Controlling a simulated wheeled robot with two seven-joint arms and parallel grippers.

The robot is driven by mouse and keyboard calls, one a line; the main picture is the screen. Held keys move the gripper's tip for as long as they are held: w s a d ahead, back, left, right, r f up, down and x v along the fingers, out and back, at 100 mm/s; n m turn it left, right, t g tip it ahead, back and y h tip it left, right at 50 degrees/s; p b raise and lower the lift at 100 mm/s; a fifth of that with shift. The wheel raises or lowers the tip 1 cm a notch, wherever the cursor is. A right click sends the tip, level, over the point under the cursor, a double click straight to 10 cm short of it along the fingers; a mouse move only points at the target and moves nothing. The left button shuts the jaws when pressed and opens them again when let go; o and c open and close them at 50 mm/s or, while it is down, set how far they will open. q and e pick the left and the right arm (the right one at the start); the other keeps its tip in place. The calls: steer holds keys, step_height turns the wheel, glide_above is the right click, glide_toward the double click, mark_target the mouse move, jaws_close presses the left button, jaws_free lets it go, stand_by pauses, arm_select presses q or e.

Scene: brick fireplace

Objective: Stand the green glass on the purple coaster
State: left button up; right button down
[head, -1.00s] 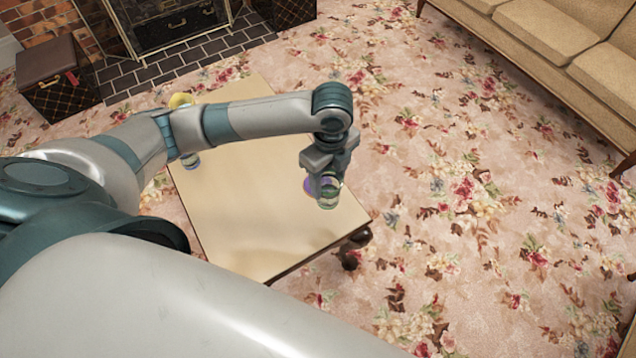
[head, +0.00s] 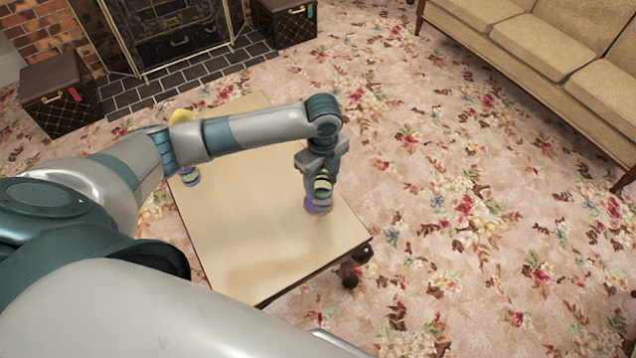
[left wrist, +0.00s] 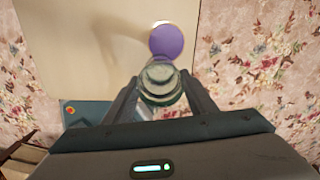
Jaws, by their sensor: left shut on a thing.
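My left gripper (head: 322,178) is shut on the green glass (head: 323,187) above the right part of the table. The purple coaster (head: 318,208) lies on the table near its right edge, and the glass covers part of it in the head view. In the left wrist view the glass (left wrist: 160,82) is upright between the fingers, seen from above. There the coaster (left wrist: 166,42) shows mostly clear just beyond the glass, with a pale yellow rim. I cannot tell how high the glass is above the table. My right gripper is out of view.
The pale wooden table (head: 250,225) is mostly bare. A yellow object (head: 182,116) and a small banded object (head: 190,177) are at its far left, partly behind my left arm. A sofa (head: 545,45) stands at the right. Dark boxes (head: 60,95) stand near the fireplace.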

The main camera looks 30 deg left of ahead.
mark_target(318, 184)
arm_select(q)
steer(key=w+a+f, duration=0.2)
steer(key=w, duration=0.1)
steer(key=shift+w+a+f, duration=0.2)
steer(key=shift+a+f, duration=0.1)
steer(key=shift+a, duration=0.1)
steer(key=shift+f, duration=2)
steer(key=shift+f, duration=0.1)
steer(key=o, duration=1.5)
steer(key=shift+o, duration=0.2)
step_height(318, 184, up, 12)
